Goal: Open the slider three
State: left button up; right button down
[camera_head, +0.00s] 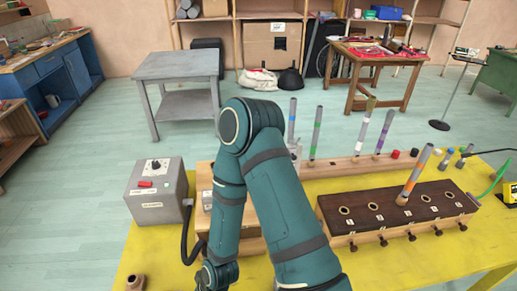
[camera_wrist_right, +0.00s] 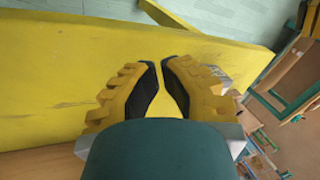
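A dark brown wooden block (camera_head: 400,216) stands on the yellow table, with a row of ringed holes in its top. Several small dark knobs stick out along its front; the middle knob (camera_head: 411,236) looks like the third along the row. The labels are too small to read. One orange-banded tube stands in the block. My right gripper (camera_wrist_right: 160,66) shows in the right wrist view, empty, with a narrow gap between its black finger pads. The yellow table (camera_wrist_right: 60,75) lies beyond it. Neither gripper shows in the head view, and no knob shows in the wrist view.
A grey box (camera_head: 158,192) with a red switch stands at the left of the yellow table (camera_head: 415,265). A wooden rack of tall banded tubes (camera_head: 317,132) stands behind the block. My teal arm hides the table's middle. Yellow table in front of the block is clear.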

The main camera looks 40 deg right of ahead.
aim_at(412, 238)
jog(key=k+l, duration=0.25)
jog(key=k, duration=0.2)
jog(key=k+z, duration=0.1)
jog(key=z, duration=2.05)
